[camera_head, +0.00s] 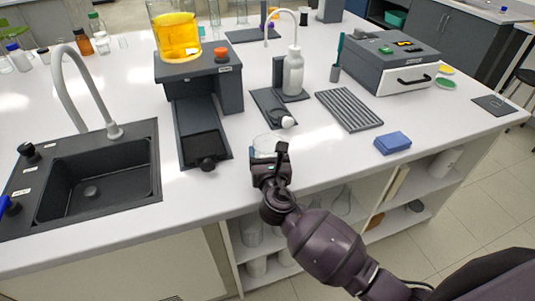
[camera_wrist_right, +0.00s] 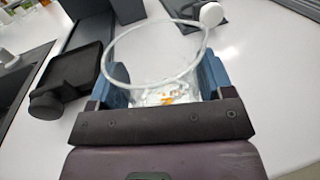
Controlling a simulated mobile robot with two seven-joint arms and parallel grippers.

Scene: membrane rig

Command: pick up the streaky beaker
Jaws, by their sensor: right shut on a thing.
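The streaky beaker (camera_wrist_right: 158,62) is a clear glass beaker with whitish and orange marks low inside it. My right gripper (camera_wrist_right: 160,88) is shut on it, with a blue-grey finger on each side of the glass. In the head view the beaker (camera_head: 266,142) shows just beyond my right gripper (camera_head: 268,165), near the front edge of the bench. I cannot tell whether its base touches the bench.
A black sink (camera_head: 95,185) lies at the left. A dark stand with a small tray (camera_head: 200,147) is left of the beaker. A wash bottle (camera_head: 293,75), a ridged rack (camera_head: 349,109) and a blue block (camera_head: 392,142) stand behind and right.

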